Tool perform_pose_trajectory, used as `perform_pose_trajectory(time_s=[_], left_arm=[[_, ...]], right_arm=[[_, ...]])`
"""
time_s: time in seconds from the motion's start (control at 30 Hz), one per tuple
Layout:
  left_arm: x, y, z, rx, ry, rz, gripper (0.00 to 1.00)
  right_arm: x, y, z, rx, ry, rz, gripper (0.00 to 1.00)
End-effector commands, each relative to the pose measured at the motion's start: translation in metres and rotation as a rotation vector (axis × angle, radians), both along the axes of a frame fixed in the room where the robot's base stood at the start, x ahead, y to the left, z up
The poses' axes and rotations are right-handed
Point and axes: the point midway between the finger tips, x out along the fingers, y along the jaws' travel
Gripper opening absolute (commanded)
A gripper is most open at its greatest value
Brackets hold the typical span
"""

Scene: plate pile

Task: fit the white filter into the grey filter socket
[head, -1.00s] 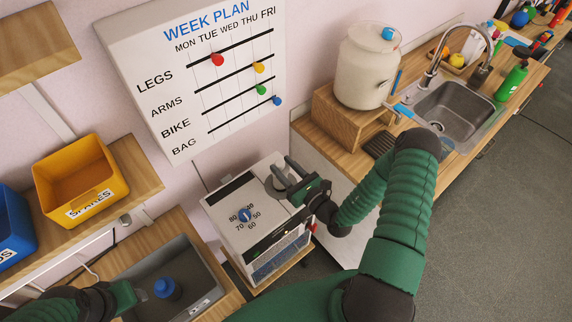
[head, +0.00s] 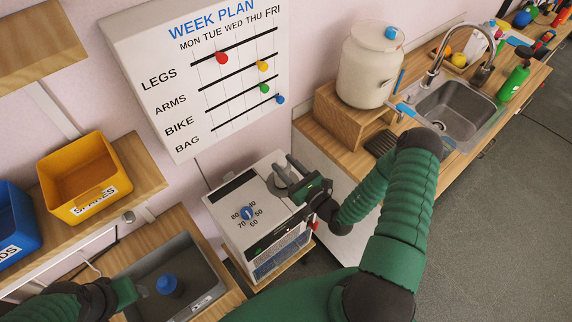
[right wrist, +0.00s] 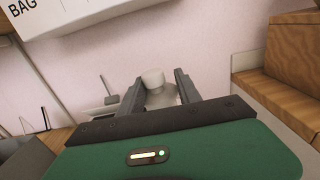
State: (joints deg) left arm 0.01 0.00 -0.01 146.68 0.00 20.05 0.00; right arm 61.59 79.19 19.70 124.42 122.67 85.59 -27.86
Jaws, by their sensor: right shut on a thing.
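My right gripper (head: 288,179) is over the back right part of the top of a white box-shaped machine with a blue dial (head: 247,213). In the right wrist view the white filter (right wrist: 153,78) stands upright between the two fingers, and the gripper is shut on it. A grey round part, which looks like the filter socket (head: 274,185), shows on the machine top at the fingers. The fingers partly hide it, and I cannot tell whether the filter touches it. My left gripper (head: 125,292) is at the lower left, beside a grey bin; its jaws are not clear.
The grey bin (head: 205,272) holds a blue-capped item (head: 168,285). A yellow bin (head: 103,167) and a blue bin (head: 28,237) sit on the left shelf. A week-plan board (head: 165,85) hangs behind the machine. A counter with a jar (head: 366,75) and sink (head: 455,108) is right.

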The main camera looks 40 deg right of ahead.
Motion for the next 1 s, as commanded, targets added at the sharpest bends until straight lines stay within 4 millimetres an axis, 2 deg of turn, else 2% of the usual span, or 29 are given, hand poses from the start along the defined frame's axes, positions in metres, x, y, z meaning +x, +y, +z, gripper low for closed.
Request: perform_pose_trajectory(time_s=[0.37,1.0], left_arm=[[0.0000,-0.0001,0.0038,0.000,0.000,0.000,0.49],[0.0000,-0.0001,0.0091,0.000,0.000,0.000,0.49]], right_arm=[[0.0000,-0.0048,0.0006,0.000,0.000,-0.001,0.00],[-0.0004,0.0014,0.0015,-0.009,0.006,0.002,0.00]])
